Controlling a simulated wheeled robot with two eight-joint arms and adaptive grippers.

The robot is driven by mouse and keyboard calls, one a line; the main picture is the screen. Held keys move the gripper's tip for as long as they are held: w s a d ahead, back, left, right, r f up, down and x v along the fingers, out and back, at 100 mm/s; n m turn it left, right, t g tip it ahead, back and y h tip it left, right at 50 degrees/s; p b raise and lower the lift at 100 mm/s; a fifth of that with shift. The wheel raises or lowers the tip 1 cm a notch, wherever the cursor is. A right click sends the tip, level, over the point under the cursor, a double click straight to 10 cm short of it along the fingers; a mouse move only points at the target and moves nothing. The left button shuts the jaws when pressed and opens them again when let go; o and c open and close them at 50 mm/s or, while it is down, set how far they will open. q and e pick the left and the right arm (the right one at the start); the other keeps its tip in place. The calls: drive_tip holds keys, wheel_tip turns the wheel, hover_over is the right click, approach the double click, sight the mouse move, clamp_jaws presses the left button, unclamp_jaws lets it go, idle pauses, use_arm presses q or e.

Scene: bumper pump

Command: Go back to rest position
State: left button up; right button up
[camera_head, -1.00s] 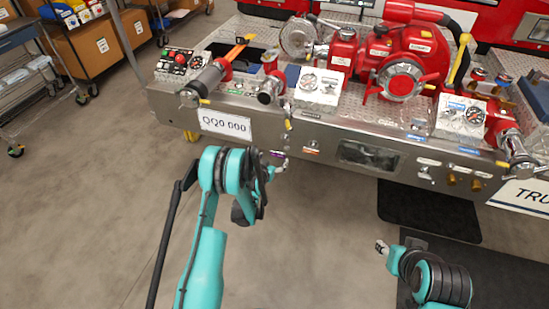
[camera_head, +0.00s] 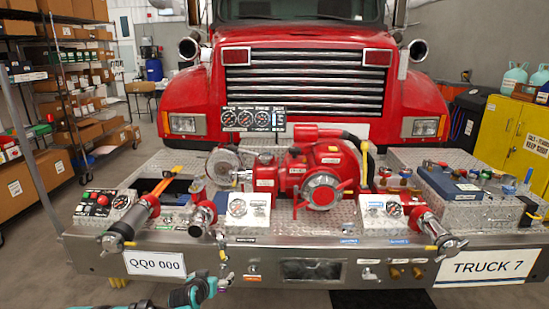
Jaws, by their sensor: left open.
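My left gripper (camera_head: 224,281) is at the bottom edge, in front of the bumper and left of centre. Its open fingers are small and I see nothing held in them. Part of my teal and black left arm (camera_head: 188,294) shows beside it; the rest is cut off by the frame. My right gripper is out of view. The bumper (camera_head: 330,270) of the red truck (camera_head: 305,25) spans the view, with the red pump (camera_head: 320,180) on its deck.
Red-ended fittings (camera_head: 201,218) and gauge panels stand along the bumper's front edge. Shelves with boxes (camera_head: 40,175) are at the left. A yellow cabinet (camera_head: 510,140) stands at the right. Open floor (camera_head: 100,215) shows at the left.

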use_arm(q)
drive_tip(key=s+d+r+g, duration=0.1)
drive_tip(key=s+r, duration=0.4)
drive_tip(key=s, duration=0.3)
drive_tip(key=s+d+r+g, duration=0.1)
drive_tip(key=s+d+r, duration=0.1)
drive_tip(key=s+r, duration=0.45)
drive_tip(key=s+f+g, duration=0.1)
drive_tip(key=s, duration=0.9)
drive_tip(key=s+f+g+y, duration=0.1)
drive_tip(key=s+f, duration=0.1)
drive_tip(key=s, duration=0.8)
drive_tip(key=shift+s+f+n, duration=0.3)
drive_tip(key=shift+s, duration=0.1)
